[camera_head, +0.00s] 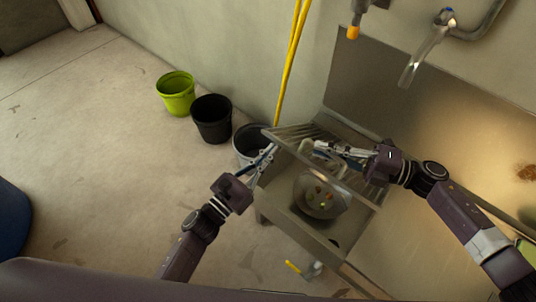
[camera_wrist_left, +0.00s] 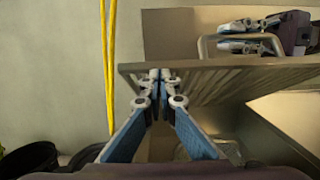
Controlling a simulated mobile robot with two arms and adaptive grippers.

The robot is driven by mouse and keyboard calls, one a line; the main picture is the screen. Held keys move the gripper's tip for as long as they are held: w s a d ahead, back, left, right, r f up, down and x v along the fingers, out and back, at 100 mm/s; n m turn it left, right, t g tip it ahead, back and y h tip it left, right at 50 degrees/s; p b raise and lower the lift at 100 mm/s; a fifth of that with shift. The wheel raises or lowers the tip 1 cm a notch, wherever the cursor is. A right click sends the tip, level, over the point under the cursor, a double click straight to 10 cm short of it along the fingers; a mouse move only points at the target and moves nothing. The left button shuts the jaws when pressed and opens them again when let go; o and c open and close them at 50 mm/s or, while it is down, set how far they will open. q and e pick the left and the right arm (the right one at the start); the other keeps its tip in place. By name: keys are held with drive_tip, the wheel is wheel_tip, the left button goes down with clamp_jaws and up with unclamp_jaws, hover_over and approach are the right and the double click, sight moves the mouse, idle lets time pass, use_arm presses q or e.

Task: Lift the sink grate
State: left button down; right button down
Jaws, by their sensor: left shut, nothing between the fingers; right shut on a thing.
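The sink grate (camera_head: 335,130), a slatted metal rack, is tilted up over the sink (camera_head: 285,207). In the left wrist view, the grate (camera_wrist_left: 230,68) crosses the picture, with a metal loop handle (camera_wrist_left: 203,47) on top. My right gripper (camera_head: 318,147) is shut on the grate at this handle; the exact grip is partly hidden. My left gripper (camera_head: 272,149) is shut and empty at the grate's left end. Its closed fingertips (camera_wrist_left: 160,76) overlap the grate's front edge in the wrist view; I cannot tell whether they touch.
A pan with food bits (camera_head: 307,190) sits in the sink. A grey bucket (camera_head: 243,140), a black bucket (camera_head: 211,118) and a green bucket (camera_head: 175,94) stand along the wall. A yellow hose (camera_head: 290,60) hangs behind. A tap (camera_head: 425,48) is above.

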use_arm(q)
drive_tip(key=shift+w+d+r, duration=0.15)
drive_tip(key=shift+w+r, duration=0.1)
drive_tip(key=shift+r, duration=0.25)
drive_tip(key=shift+w+d+r, duration=0.15)
drive_tip(key=shift+w+r, duration=0.05)
drive_tip(key=shift+r, duration=0.25)
use_arm(e)
drive_tip(key=shift+r, duration=0.1)
use_arm(q)
drive_tip(key=shift+r, duration=0.15)
use_arm(e)
drive_tip(key=shift+s+a, duration=0.1)
drive_tip(key=c, duration=2.1)
unclamp_jaws()
drive_tip(key=shift+s+f, duration=0.1)
drive_tip(key=shift+f, duration=0.1)
use_arm(q)
drive_tip(key=shift+w, duration=0.1)
use_arm(e)
drive_tip(key=shift+o, duration=0.3)
